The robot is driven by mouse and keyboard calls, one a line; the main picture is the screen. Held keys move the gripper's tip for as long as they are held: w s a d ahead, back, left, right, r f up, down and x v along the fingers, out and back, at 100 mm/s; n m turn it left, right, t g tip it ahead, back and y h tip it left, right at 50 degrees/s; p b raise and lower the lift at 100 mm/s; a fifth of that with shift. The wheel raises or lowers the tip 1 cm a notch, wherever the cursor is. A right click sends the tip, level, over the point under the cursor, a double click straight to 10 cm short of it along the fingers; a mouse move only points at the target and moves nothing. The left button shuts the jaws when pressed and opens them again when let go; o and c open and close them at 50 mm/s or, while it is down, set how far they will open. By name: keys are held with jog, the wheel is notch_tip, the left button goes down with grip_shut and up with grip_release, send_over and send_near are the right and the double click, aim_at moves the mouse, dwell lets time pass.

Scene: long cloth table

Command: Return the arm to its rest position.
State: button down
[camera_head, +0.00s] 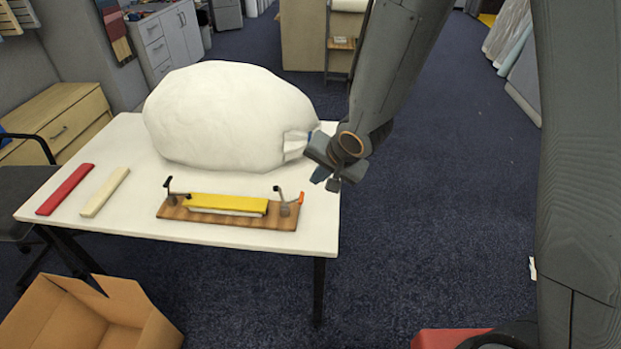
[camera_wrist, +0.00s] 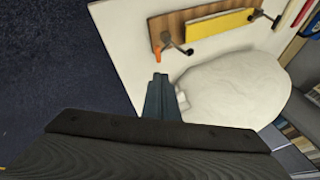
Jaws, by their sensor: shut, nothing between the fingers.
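My gripper (camera_head: 325,181) hangs at the right edge of the white table (camera_head: 150,232), beside the big white bundle (camera_head: 225,115). Its fingers (camera_wrist: 160,98) are shut and empty in the wrist view. My arm comes down from the top right in the head view. I cannot tell whether the gripper touches the bundle's small pale tab (camera_head: 295,143). In the wrist view the bundle (camera_wrist: 245,92) lies to the right of the fingers.
A wooden board (camera_head: 172,212) with a yellow bar (camera_head: 226,203) and clamps lies at the table's front. A red strip (camera_head: 65,189) and a cream strip (camera_head: 104,192) lie left. An open cardboard box (camera_head: 85,315) stands below. Blue carpet on the right is mostly clear.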

jog(key=shift+d+r, duration=0.1)
dwell(0.4)
jog(key=s+d+r+n+g+h+b, duration=0.1)
jog(key=s+d+r+h, duration=0.1)
jog(key=d, duration=0.5)
jog(key=s+d+r+n+h, duration=0.1)
jog(key=s+d, duration=0.2)
jog(key=d, duration=0.5)
jog(key=s+d+r+n+g+b, duration=0.1)
jog(key=s+d+r+n+g, duration=0.1)
jog(key=s+d, duration=0.3)
jog(key=s, duration=0.3)
jog(key=shift+s+r+g+h, duration=0.15)
jog(key=shift+s+g+h, duration=0.15)
jog(key=shift+s+g, duration=0.1)
